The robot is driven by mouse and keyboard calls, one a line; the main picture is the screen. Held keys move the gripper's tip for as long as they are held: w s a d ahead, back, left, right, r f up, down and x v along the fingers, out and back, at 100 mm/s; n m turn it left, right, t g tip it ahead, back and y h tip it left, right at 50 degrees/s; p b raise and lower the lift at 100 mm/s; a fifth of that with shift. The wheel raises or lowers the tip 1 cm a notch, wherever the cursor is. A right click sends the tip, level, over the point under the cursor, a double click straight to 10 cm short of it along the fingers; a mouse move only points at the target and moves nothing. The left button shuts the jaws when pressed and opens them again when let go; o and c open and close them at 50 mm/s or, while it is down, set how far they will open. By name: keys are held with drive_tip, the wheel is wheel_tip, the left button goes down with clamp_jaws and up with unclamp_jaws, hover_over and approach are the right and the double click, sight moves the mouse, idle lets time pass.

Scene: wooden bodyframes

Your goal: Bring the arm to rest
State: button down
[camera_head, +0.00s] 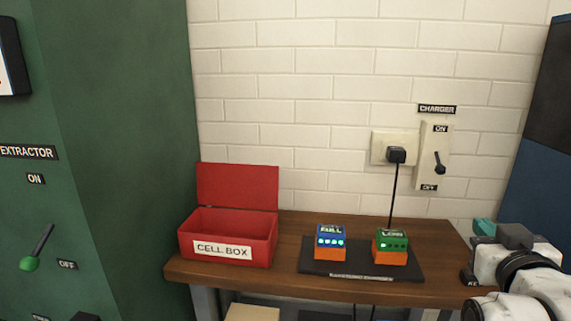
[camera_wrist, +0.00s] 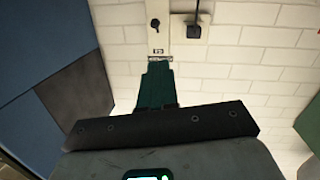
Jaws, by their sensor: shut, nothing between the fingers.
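My arm reaches in at the right edge of the head view, over the right end of the bench. My gripper (camera_head: 484,227) is beside the bench's right end, apart from the charger dock. In the wrist view its teal fingers (camera_wrist: 158,68) are together, with nothing seen between them. They point toward the white brick wall below the charger switch (camera_head: 434,156). The fingers touch nothing that I can see.
An open red cell box (camera_head: 223,267) stands on the wooden bench (camera_head: 290,285). A black charger dock (camera_head: 352,270) bears a blue-topped cell (camera_head: 330,242) and a green-topped cell (camera_head: 390,246). A green extractor cabinet (camera_head: 120,150) stands left; a dark blue panel (camera_head: 540,190) stands right.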

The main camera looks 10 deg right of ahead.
drive_tip(key=s+a+f+n+g+y+p, duration=0.1)
drive_tip(key=s+a+f+g, duration=0.2)
drive_tip(key=f, duration=0.5)
drive_tip(key=s+f+g+y, duration=0.2)
drive_tip(key=s+f, duration=0.2)
drive_tip(key=f, duration=0.5)
drive_tip(key=s+a+f+n+g+y+p, duration=0.1)
drive_tip(key=s+a+f+g, duration=0.2)
drive_tip(key=f, duration=0.5)
drive_tip(key=s+a+f+g+y, duration=0.1)
drive_tip(key=s+a+f+g, duration=0.1)
drive_tip(key=s+f, duration=0.4)
drive_tip(key=s+a+f+g+y, duration=0.1)
drive_tip(key=s+a+f+g, duration=0.2)
drive_tip(key=s, duration=1)
wheel_tip(320, 180, down, 4)
drive_tip(key=shift+r+g+p, duration=0.15)
drive_tip(key=shift+g+p, duration=0.3)
drive_tip(key=shift+g, duration=0.25)
